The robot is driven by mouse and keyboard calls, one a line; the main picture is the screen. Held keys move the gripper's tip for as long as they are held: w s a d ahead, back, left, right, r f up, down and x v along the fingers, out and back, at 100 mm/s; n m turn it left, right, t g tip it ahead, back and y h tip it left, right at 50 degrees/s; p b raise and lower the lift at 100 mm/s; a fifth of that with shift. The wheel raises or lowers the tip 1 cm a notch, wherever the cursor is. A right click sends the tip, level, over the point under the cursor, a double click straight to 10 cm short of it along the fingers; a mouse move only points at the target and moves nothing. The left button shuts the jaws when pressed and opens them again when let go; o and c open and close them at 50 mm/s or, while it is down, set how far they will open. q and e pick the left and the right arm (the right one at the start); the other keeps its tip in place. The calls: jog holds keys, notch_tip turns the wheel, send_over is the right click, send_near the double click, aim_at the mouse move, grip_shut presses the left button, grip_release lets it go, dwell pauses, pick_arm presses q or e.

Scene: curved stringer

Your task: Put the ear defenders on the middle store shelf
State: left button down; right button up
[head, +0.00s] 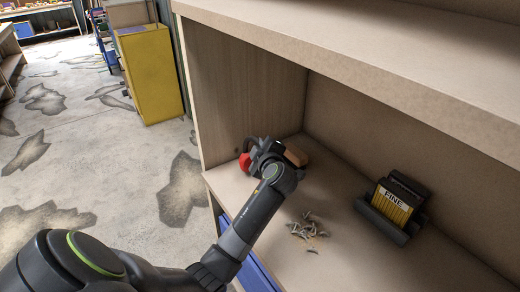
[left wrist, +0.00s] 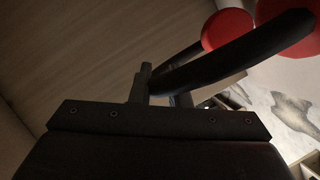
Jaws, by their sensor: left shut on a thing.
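The ear defenders (head: 245,163) show as a small red patch at the left end of the open shelf bay in the head view. In the left wrist view they have red cups and a black headband (left wrist: 235,52). My left gripper (head: 262,152) is shut on the headband, with its fingers (left wrist: 160,88) at the band's near end. The gripper is over the left end of the shelf board (head: 345,262), near the side panel. My arm hides part of the ear defenders, and I cannot tell whether they touch the board. My right gripper is not in view.
On the same board are a brown block (head: 296,155) just beyond the gripper, a pile of screws (head: 308,228), and a black holder with a yellow pack marked FINE (head: 393,205). Another shelf board (head: 390,60) overhangs. A yellow cabinet (head: 150,75) stands on the floor at left.

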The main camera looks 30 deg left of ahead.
pick_arm(q)
jog(key=shift+f, duration=0.5)
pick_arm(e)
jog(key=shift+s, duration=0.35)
pick_arm(q)
jog(key=shift+f, duration=0.1)
jog(key=c, duration=1.4)
grip_release()
jog(key=shift+o, duration=0.2)
jog(key=shift+s+d, duration=0.1)
jog(key=shift+d, duration=0.05)
